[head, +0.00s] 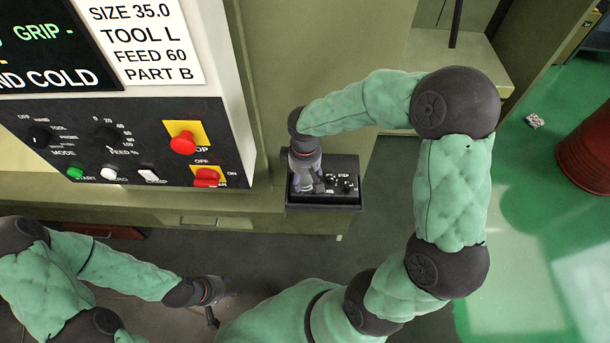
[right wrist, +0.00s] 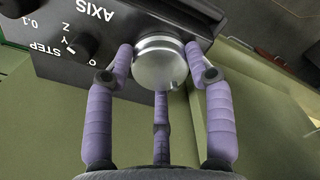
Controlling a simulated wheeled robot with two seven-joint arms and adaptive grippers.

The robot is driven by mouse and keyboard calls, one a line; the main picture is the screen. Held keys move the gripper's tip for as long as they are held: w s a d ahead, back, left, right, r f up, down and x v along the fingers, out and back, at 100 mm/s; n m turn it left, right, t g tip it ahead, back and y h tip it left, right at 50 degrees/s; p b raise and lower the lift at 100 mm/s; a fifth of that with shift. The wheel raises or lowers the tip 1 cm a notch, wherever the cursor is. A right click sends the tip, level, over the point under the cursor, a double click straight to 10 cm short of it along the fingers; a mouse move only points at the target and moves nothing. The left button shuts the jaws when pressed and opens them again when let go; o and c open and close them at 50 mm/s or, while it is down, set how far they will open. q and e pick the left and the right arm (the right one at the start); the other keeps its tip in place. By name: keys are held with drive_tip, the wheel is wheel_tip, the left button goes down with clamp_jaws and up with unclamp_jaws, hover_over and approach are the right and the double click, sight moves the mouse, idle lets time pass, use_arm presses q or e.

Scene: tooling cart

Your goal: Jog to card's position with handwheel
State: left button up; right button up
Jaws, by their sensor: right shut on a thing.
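The white card (head: 148,40) at the upper left reads SIZE 35.0, TOOL L, FEED 60, PART B. The dark jog box (head: 345,200) with small axis and step knobs sits on the machine's front. My right gripper (head: 316,186) is over the box's left part and hides the handwheel in the head view. In the right wrist view the silver handwheel (right wrist: 159,64) sits between the purple fingers, which close around its rim. The AXIS/STEP selector knob (right wrist: 85,45) is left of it. My left gripper (head: 213,312) is low, away from the panel; its opening is unclear.
The control panel (head: 150,185) has a red stop button (head: 182,143), a red switch (head: 206,176), a green start button (head: 76,173) and dials. A partly cut-off screen (head: 50,50) is beside the card. A red drum (head: 588,150) stands far right on green floor.

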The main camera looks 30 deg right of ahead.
sight(305, 180)
drive_tip(key=shift+n, duration=0.5)
drive_tip(key=o, duration=1.2)
drive_tip(key=shift+c, duration=0.2)
wheel_tip(305, 180, up, 12)
idle(0.3)
